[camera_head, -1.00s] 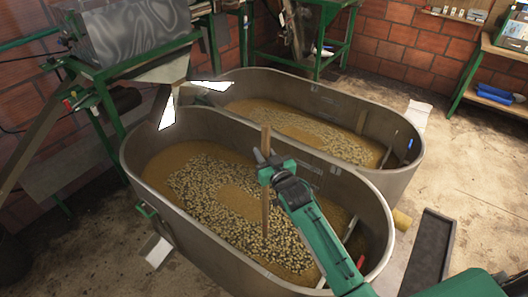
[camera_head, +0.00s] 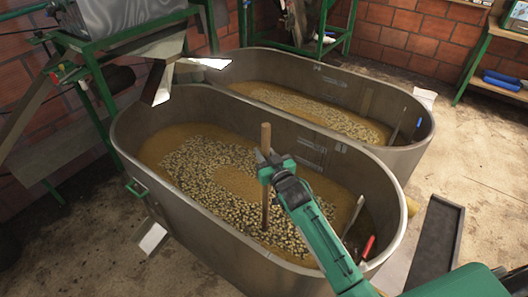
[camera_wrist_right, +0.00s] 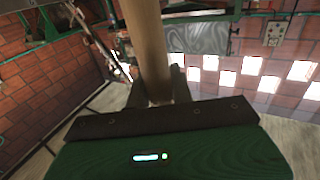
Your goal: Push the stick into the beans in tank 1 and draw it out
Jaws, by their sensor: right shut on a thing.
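My right gripper (camera_head: 264,164) is shut on an upright wooden stick (camera_head: 265,140) above the near oval tank (camera_head: 190,219), which holds brown liquid and pale beans (camera_head: 205,170). The stick's lower end meets the surface of the beans, so its tip cannot be seen. In the right wrist view the stick (camera_wrist_right: 146,45) stands between the two dark fingers (camera_wrist_right: 160,90). A second tank (camera_head: 400,160) with beans lies behind the near one. I cannot tell from a label which is tank 1. My left gripper is not in view.
A red-handled tool (camera_head: 367,247) leans inside the near tank's right end. A dark tray (camera_head: 436,245) lies on the floor at right. A bench (camera_head: 495,75) stands back right.

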